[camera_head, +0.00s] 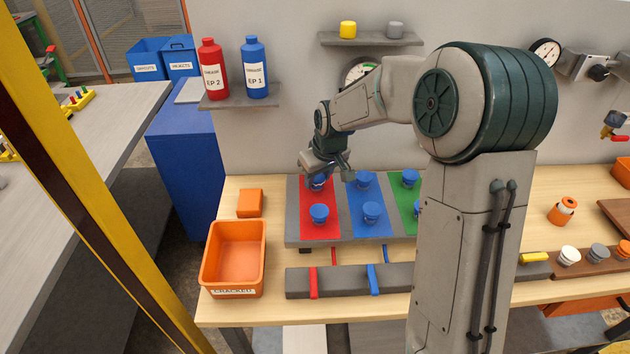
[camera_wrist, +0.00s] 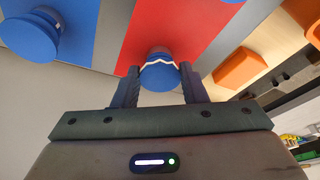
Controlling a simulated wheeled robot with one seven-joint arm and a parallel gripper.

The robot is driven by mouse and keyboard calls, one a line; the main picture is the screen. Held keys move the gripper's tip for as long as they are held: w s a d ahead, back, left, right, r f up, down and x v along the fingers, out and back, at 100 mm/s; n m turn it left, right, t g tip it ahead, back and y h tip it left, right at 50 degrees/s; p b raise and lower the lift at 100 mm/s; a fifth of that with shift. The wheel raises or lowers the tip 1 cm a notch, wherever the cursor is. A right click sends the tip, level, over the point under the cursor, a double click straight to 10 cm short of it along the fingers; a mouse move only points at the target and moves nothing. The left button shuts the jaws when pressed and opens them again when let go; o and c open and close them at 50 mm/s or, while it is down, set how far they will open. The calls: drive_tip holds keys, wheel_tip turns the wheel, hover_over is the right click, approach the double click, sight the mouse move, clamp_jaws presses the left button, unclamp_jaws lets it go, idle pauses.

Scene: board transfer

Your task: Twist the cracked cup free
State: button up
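The cracked cup (camera_wrist: 160,72) is blue with a white jagged line around it. It sits on the red strip (camera_wrist: 163,28) of the board in the wrist view. In the head view its blue body (camera_head: 319,182) shows partly beneath my gripper (camera_head: 325,168), at the back of the red strip. My gripper's two fingers (camera_wrist: 161,85) stand on either side of the cup in the wrist view, with little or no gap. Whether they press on it is not clear. A second blue cup (camera_head: 319,213) stands nearer on the same strip, apart from my gripper.
More blue cups stand on the blue strip (camera_head: 371,212) and green strip (camera_head: 403,189). An orange bin (camera_head: 234,257) and an orange block (camera_head: 249,203) are left of the board. A grey bar (camera_head: 340,281) with red and blue levers lies in front. A shelf (camera_head: 238,101) holds two bottles behind.

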drive_tip(key=shift+r, duration=0.1)
idle(0.3)
drive_tip(key=shift+d+n+p, duration=0.1)
drive_tip(key=shift+n+p, duration=0.4)
drive_tip(key=shift+w+n+g+y+p, duration=0.15)
drive_tip(key=shift+n+g+y+p, duration=0.35)
drive_tip(key=shift+n+p, duration=0.85)
drive_tip(key=shift+n+b, duration=0.35)
drive_tip(key=shift+b, duration=0.05)
drive_tip(key=shift+d+n+p, duration=0.1)
drive_tip(key=shift+n+p, duration=0.35)
drive_tip(key=shift+n, duration=0.05)
drive_tip(key=shift+w+n+g+y+p, duration=0.1)
drive_tip(key=shift+n+g+y+p, duration=0.3)
drive_tip(key=shift+n+p, duration=0.85)
drive_tip(key=shift+n+b, duration=0.35)
drive_tip(key=shift+b, duration=0.05)
